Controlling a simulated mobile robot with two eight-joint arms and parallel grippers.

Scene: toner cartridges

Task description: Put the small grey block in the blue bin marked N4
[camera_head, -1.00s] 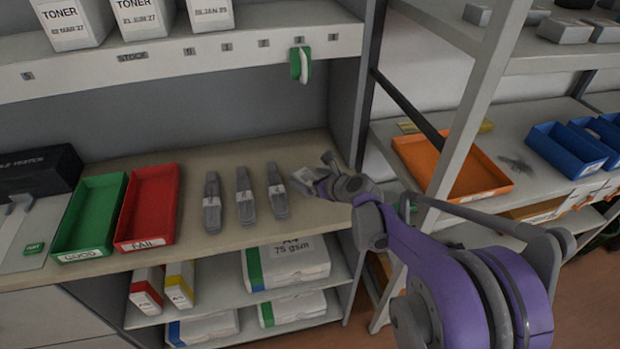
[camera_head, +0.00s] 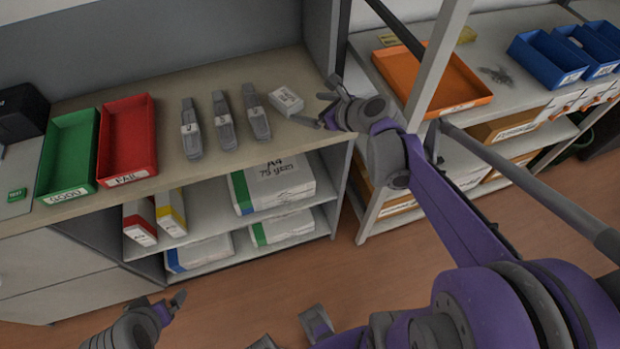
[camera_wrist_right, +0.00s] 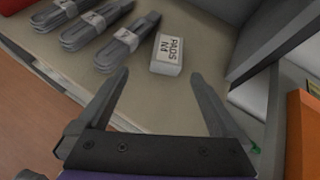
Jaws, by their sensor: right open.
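The small grey block (camera_head: 286,99) lies on the counter just right of a row of three grey strapped bundles. In the right wrist view the block (camera_wrist_right: 168,56) bears a white label reading "PADS" and a code I cannot read surely. My right gripper (camera_head: 321,110) is open and empty, just right of the block and apart from it. In the wrist view the block is beyond the fingertips (camera_wrist_right: 159,74). Blue bins (camera_head: 546,60) stand on the right shelf; their labels are too small to read. My left gripper (camera_head: 170,305) shows at the bottom left, its opening unclear.
An orange tray (camera_head: 440,95) lies on the right shelf behind a grey rack post (camera_head: 436,62). A red tray (camera_head: 127,138) and a green tray (camera_head: 67,155) stand left on the counter. The bundles (camera_head: 224,122) are close to the block.

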